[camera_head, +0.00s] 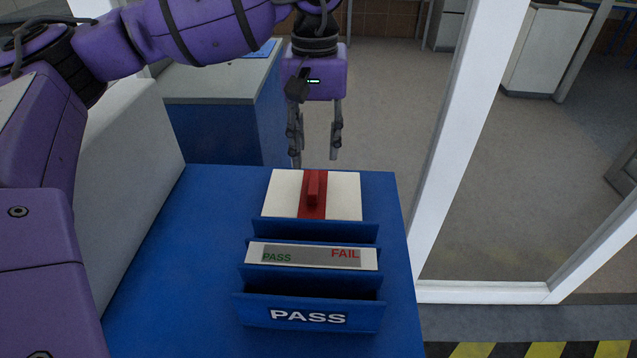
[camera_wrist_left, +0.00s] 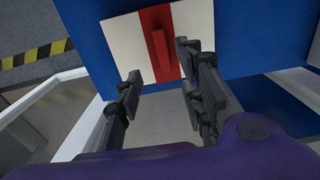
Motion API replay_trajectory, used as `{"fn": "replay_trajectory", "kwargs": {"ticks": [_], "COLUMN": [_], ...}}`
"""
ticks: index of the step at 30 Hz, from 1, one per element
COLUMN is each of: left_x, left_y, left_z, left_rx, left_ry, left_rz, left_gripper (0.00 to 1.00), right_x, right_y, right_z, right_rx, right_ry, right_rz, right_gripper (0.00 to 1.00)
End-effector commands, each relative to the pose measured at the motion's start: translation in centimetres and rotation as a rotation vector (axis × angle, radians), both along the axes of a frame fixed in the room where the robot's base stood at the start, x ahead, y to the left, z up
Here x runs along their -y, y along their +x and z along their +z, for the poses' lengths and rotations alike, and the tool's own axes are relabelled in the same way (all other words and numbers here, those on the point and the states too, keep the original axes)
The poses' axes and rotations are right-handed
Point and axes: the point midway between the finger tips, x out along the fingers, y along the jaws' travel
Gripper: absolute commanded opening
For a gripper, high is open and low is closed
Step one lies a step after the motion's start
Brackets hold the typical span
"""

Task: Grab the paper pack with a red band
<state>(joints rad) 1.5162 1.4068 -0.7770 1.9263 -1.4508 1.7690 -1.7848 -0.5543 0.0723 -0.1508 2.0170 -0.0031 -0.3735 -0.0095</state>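The paper pack with a red band (camera_head: 342,196) is white with a red strip across its middle. It lies on the blue surface behind the blue slotted holder, and a raised red tab (camera_head: 313,188) stands on the band. My left gripper (camera_head: 316,162) points down just beyond the pack's far edge, open and empty. In the left wrist view, the pack (camera_wrist_left: 200,22) and its red tab (camera_wrist_left: 161,50) lie ahead of the two spread fingers (camera_wrist_left: 158,66). My right gripper shows in neither view.
The blue holder (camera_head: 308,317) marked PASS stands in front of the pack, with a PASS/FAIL strip (camera_head: 312,256) on it. A white post (camera_head: 470,130) rises at right. A grey-topped blue counter (camera_head: 222,90) stands behind. Bare blue surface (camera_head: 190,260) lies left.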

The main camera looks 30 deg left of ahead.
Motion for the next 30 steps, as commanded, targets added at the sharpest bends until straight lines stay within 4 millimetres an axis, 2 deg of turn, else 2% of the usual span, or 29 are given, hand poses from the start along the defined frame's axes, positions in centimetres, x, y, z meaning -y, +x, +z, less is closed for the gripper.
{"fn": "replay_trajectory", "kwargs": {"ticks": [10,18,27,28,30], "left_x": [-0.3,-0.3,-0.3,-0.3,-0.3], "left_y": [-0.2,-0.6,-0.6,-0.6,-0.6], "left_z": [-3.1,-6.9,-7.7,-7.7,-7.7], "left_rx": [0.002,0.003,0.003,0.003,0.003], "left_ry": [0.011,0.008,0.008,0.008,0.008], "left_rz": [-0.004,-0.002,-0.002,-0.002,-0.002], "left_gripper": [0.36,0.36,0.36,0.35,0.25], "right_x": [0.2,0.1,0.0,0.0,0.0], "right_y": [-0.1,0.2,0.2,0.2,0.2], "right_z": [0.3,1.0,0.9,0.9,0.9], "right_rx": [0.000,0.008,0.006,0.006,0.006], "right_ry": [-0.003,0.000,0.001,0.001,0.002], "right_rz": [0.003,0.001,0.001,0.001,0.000], "right_gripper": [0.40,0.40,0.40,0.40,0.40]}}
